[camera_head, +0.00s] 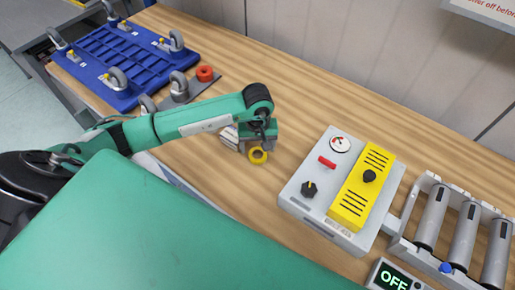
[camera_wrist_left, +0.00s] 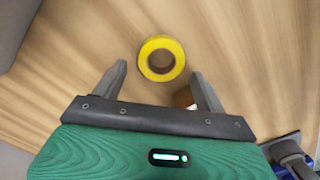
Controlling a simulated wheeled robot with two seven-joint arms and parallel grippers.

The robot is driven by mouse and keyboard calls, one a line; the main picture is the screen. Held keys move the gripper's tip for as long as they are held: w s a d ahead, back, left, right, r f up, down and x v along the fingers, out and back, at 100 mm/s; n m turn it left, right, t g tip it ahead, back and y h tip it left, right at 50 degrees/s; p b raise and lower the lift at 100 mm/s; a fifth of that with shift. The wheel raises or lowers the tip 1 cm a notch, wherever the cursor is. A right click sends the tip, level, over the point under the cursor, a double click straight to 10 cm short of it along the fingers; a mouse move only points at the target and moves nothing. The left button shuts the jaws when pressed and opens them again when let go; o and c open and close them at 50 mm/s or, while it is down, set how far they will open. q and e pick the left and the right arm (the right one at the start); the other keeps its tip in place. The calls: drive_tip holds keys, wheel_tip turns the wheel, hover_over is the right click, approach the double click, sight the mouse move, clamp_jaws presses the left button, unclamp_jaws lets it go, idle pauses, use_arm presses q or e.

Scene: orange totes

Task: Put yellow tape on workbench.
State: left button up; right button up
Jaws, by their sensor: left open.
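My right gripper is not in view.
A grey control box (camera_head: 330,222) with a yellow panel stands right of the tape. A roller rack (camera_head: 465,225) is farther right. Bench space behind the tape is clear.

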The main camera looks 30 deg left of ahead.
use_arm(q)
wheel_tip(320, 180, up, 10)
drive_tip(key=b, duration=0.3)
drive_tip(key=shift+r, duration=0.15)
drive_tip(key=shift+s, duration=0.1)
idle(0.3)
